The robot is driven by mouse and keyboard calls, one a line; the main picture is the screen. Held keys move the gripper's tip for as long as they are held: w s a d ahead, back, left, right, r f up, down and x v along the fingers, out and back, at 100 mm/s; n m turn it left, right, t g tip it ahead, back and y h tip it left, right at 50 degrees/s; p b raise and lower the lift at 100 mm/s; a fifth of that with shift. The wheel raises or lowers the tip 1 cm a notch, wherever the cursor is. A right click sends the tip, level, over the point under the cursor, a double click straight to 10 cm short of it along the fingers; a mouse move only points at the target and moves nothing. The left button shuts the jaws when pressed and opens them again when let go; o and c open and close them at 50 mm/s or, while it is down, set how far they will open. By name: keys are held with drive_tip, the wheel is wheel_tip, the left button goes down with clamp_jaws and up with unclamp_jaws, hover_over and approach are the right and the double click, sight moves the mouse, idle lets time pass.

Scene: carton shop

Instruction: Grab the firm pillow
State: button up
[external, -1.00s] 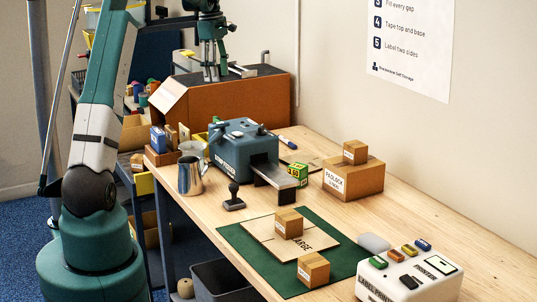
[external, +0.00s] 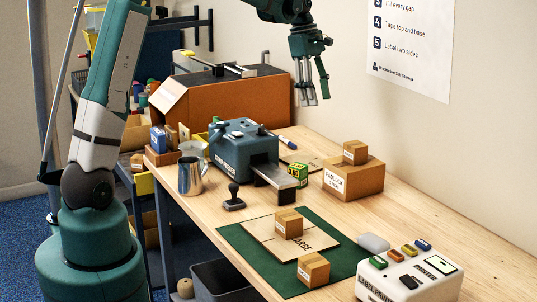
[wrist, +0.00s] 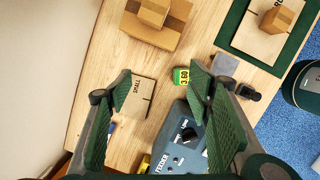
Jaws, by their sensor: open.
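I cannot identify a firm pillow for certain. A smooth grey rounded pad (external: 374,242) lies on the bench beside the white label printer; I cannot tell whether it is the pillow. My gripper (external: 313,92) is open and empty, high above the back of the bench, well away from the pad. In the wrist view, my gripper (wrist: 160,80) has its two green fingers wide apart. Below them lie a flat card marked SMALL (wrist: 136,100) and a small green-yellow box (wrist: 181,76). The grey pad is not seen in the wrist view.
A teal feeder machine (external: 236,145) stands mid-bench, with a metal jug (external: 190,176) and stamp (external: 233,201) near it. A padlock carton (external: 355,181) bears a smaller box. The label printer (external: 410,275) is front right.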

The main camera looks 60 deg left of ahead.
drive_tip(key=s+d+m+h, duration=0.1)
drive_tip(key=s+d, duration=0.1)
drive_tip(key=d, duration=2.1)
drive_tip(key=m+g+h+p, duration=0.1)
drive_tip(key=m, duration=0.1)
hover_over(374, 237)
drive_tip(key=a, duration=0.3)
drive_tip(key=f, duration=1.8)
drive_tip(key=shift+a, duration=0.2)
drive_tip(key=shift+f, duration=0.3)
drive_tip(key=shift+x, duration=1.25)
drive_tip(key=shift+d+f, duration=0.15)
